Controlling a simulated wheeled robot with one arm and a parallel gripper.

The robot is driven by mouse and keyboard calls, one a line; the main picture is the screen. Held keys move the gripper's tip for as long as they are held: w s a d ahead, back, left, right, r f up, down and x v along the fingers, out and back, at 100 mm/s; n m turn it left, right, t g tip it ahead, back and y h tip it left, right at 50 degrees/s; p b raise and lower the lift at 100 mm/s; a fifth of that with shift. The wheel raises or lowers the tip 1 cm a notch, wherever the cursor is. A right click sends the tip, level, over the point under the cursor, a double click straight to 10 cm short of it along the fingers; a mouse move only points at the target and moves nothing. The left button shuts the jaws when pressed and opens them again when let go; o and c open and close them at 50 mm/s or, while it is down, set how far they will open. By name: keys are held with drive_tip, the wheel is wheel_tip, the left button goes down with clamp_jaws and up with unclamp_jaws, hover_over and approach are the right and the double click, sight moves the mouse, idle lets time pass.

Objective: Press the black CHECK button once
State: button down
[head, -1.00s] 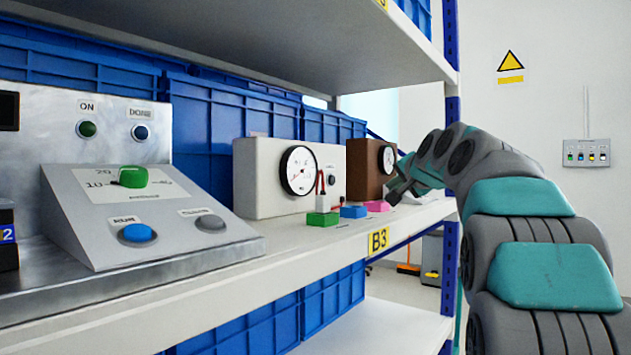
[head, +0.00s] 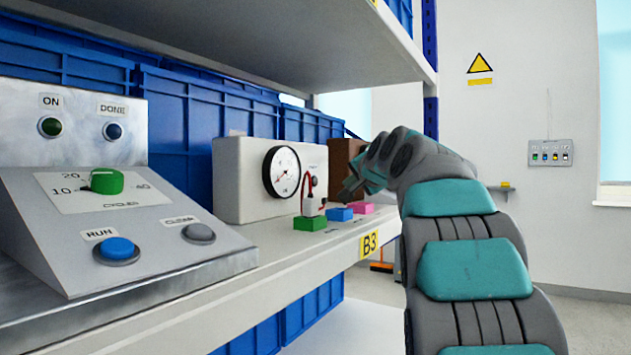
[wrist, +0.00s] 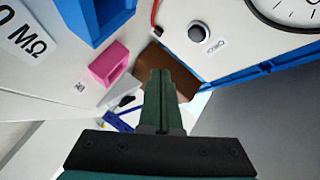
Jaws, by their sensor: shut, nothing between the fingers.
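The black CHECK button (wrist: 200,31) is a dark round cap in a pale ring, with a small label beside it. It is on the front of the cream gauge box (head: 240,180), right of the dial; in the head view the button (head: 314,181) is small and dark. My gripper (wrist: 160,74) has its two green fingers together and empty. In the wrist view its tips are below and left of the button, apart from it. In the head view my gripper (head: 348,188) is to the right of the box, above the shelf.
Green (head: 310,223), blue (head: 340,213) and pink (head: 361,208) blocks sit along the shelf edge by the box. A red lead and white piece stand near the green one. A brown box (head: 342,154) is behind my wrist. A sloped control panel (head: 130,240) is at left.

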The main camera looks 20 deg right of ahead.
sight(314, 181)
drive_tip(key=w+a+p, duration=0.1)
drive_tip(key=w+a, duration=0.2)
drive_tip(key=shift+w+r+p, duration=0.2)
drive_tip(key=shift+w+p, duration=0.05)
drive_tip(key=shift+p, duration=0.15)
drive_tip(key=shift+w+a+f+p, duration=0.15)
drive_tip(key=shift+w+a+p, duration=0.25)
drive_tip(key=shift+w, duration=0.2)
idle(1.4)
drive_tip(key=shift+w+a, duration=0.2)
drive_tip(key=shift+w, duration=0.1)
drive_tip(key=shift+w+a, duration=0.3)
drive_tip(key=shift+w, duration=0.05)
idle(0.8)
drive_tip(key=shift+s, duration=0.1)
drive_tip(key=shift+s+d, duration=0.5)
drive_tip(key=shift+s, duration=0.05)
idle(0.4)
